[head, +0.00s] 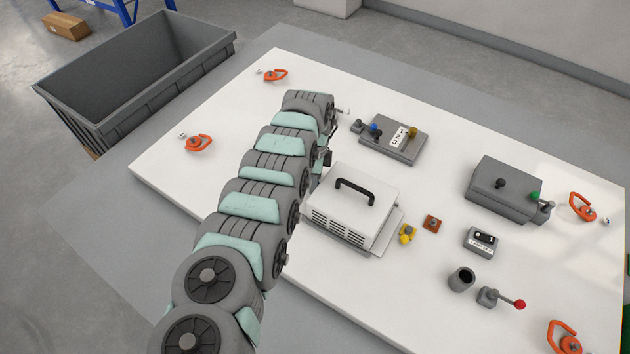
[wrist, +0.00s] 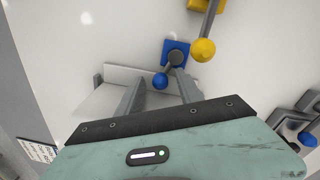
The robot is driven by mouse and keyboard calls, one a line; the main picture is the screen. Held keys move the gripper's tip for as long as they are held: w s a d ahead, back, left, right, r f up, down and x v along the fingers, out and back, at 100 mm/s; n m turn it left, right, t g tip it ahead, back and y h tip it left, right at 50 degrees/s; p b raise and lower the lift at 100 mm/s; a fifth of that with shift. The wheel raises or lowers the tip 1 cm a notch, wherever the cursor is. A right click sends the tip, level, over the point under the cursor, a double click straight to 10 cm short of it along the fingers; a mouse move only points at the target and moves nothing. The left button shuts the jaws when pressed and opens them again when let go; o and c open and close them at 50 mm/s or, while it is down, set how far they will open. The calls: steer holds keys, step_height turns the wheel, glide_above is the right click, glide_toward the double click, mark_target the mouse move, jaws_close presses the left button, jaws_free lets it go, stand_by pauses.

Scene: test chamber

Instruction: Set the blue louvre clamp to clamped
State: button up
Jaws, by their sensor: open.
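In the wrist view the blue louvre clamp has a square blue base (wrist: 175,52), a short grey lever and a blue ball (wrist: 160,81) at the lever's end. The lever points down and slightly left in the picture. My gripper (wrist: 159,76) is open, with its two grey fingers on either side of the blue ball. I cannot tell whether a finger touches it. In the head view my arm hides the blue clamp and most of my gripper. The louvred box (head: 350,205) with a black handle stands on the white table.
A yellow-balled clamp (wrist: 203,48) is close to the right of the blue one. A grey panel (head: 395,138) with blue and yellow knobs lies behind the louvred box. A grey box (head: 504,190) with a green-knobbed lever stands at right. The table's left part is mostly clear.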

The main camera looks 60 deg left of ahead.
steer(key=shift+r, duration=0.1)
steer(key=shift+c, duration=0.2)
jaws_close()
steer(key=shift+w+n, duration=0.25)
steer(key=shift+n, duration=0.25)
steer(key=shift+w+a+n, duration=0.1)
steer(key=shift+w+n, duration=0.05)
steer(key=shift+n, duration=0.65)
steer(key=shift+o, duration=0.2)
jaws_free()
